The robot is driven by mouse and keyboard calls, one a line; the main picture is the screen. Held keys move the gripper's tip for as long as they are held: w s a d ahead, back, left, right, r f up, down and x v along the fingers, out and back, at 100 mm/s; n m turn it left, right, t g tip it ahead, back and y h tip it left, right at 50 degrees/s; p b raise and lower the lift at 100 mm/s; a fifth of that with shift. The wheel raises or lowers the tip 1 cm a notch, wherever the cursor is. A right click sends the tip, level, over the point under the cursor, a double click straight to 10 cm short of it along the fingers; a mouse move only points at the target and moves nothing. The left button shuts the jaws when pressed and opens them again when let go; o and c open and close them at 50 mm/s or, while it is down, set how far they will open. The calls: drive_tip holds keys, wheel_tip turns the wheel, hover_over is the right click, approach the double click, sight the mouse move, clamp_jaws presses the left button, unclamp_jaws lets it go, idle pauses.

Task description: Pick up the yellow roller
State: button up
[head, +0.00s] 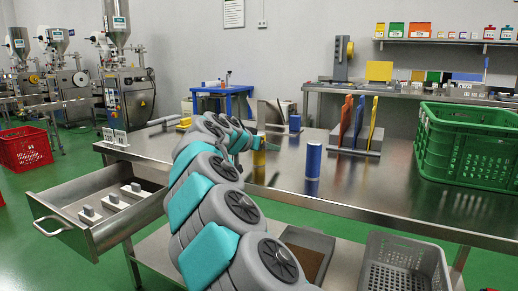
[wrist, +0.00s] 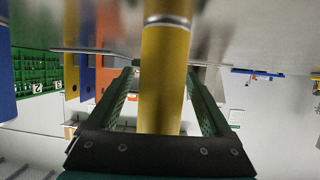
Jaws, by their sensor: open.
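The yellow roller (head: 259,160) stands upright on the steel table in the head view, partly hidden by my gripper (head: 257,143). In the wrist view, which looks upside down, the yellow roller (wrist: 164,85) fills the middle, with a silver band across it. My gripper (wrist: 162,74) is open, with one green finger on each side of the roller. Gaps show between the roller and both fingers, so they do not appear to press on it.
A blue roller (head: 313,161) stands right of the yellow one, and another blue cylinder (head: 295,123) stands farther back. Coloured upright boards (head: 358,124) and a green crate (head: 466,150) are to the right. An open drawer (head: 95,236) juts out at left; a grey basket (head: 402,250) sits below.

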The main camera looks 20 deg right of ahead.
clamp_jaws()
idle(0.7)
